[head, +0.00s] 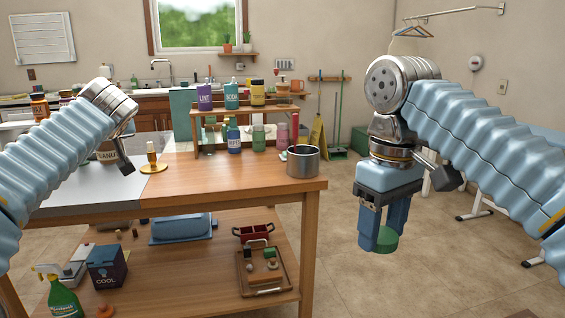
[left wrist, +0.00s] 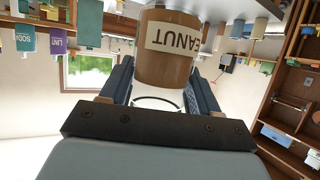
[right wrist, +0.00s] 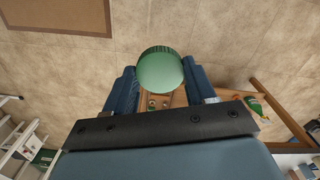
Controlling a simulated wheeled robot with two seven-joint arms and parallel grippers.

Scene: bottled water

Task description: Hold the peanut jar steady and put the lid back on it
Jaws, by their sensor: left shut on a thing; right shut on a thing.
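The peanut jar (head: 107,155) is at the left of the table, mostly behind my left arm in the head view. In the left wrist view the brown jar (left wrist: 165,58) with its cream label appears upside down between the fingers of my left gripper (left wrist: 160,90), which is shut on it. I cannot tell whether its base touches the table. The round green lid (head: 385,240) is between the fingertips of my right gripper (head: 383,228), which is shut on it. It hangs over the floor, right of the table and apart from the jar. The lid (right wrist: 161,72) faces the right wrist camera.
The wooden table (head: 240,182) has a grey mat (head: 75,190) at its left. A brass candlestick-like piece (head: 152,160) stands near the jar. A metal pot (head: 303,162) stands at the right edge. A shelf of bottles (head: 230,110) stands behind. The table's middle front is clear.

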